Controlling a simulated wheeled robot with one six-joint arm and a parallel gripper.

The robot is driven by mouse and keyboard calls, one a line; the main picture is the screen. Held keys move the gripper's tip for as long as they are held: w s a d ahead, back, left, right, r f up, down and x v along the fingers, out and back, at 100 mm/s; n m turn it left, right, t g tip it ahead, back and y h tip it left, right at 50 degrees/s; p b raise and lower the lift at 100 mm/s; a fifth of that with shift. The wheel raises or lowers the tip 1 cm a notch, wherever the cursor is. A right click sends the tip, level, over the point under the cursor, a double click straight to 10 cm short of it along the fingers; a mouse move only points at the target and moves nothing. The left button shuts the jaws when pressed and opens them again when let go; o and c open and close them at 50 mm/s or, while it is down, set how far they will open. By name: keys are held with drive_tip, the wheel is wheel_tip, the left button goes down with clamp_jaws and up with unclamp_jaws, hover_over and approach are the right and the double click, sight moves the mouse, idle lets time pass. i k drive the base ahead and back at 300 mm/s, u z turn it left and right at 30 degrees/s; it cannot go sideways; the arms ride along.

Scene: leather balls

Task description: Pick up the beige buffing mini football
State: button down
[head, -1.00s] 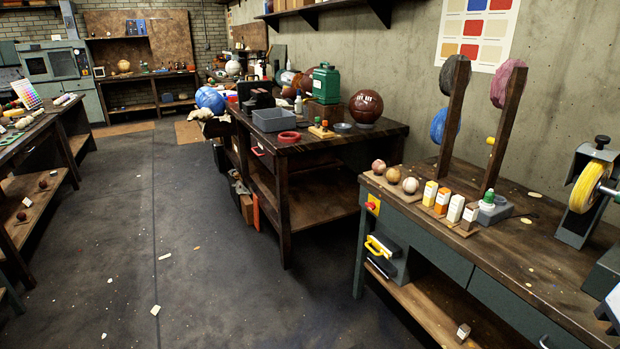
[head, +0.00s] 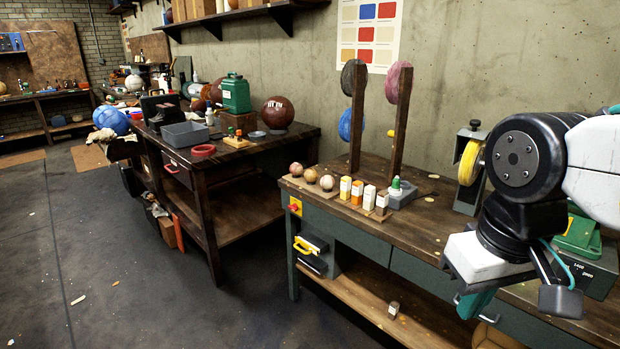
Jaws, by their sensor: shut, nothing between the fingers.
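Three small balls sit in a row on a wooden board on the workbench (head: 440,225). The left one (head: 296,169) looks pinkish tan, the middle one (head: 310,176) tan, and the right one (head: 327,182) pale beige. I cannot tell for sure which is the beige buffing mini football. My gripper (head: 476,302) hangs from my arm at the right, in front of the bench and well to the right of the balls. It is shut and empty, and its fingertips show poorly.
A yellow buffing wheel (head: 468,162) is near my arm. A second table (head: 300,133) stands left, with open floor before it.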

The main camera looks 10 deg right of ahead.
sight(311, 176)
drive_tip(key=u, duration=0.4)
drive_tip(key=i, duration=2.2)
drive_tip(key=z, duration=0.4)
